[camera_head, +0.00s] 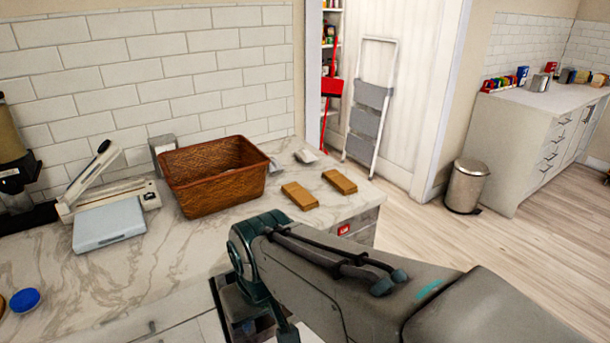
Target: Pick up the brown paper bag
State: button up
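Two flat, brown, rectangular objects lie on the marble counter right of the wicker basket: a left one (300,195) and a right one (340,181). Either could be the folded brown paper bag, but I cannot tell for sure. They lie side by side, apart from each other, near the counter's right end. My arm reaches in from the lower right, in front of the counter and below these objects. It bends down at its teal joint, and no gripper fingers can be made out. Nothing of mine touches the brown objects.
The wicker basket (215,177), a paper trimmer (105,190) and a grey flat device (109,224) stand on the marble counter (150,275). A blue round lid (24,300) lies at left. A step ladder (370,105) and a metal bin (466,187) stand beyond. Floor at right is clear.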

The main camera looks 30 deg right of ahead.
aim_at(346, 187)
jog(key=k, duration=0.35)
jog(key=z, duration=0.75)
jog(key=i, duration=0.95)
jog(key=z, duration=1)
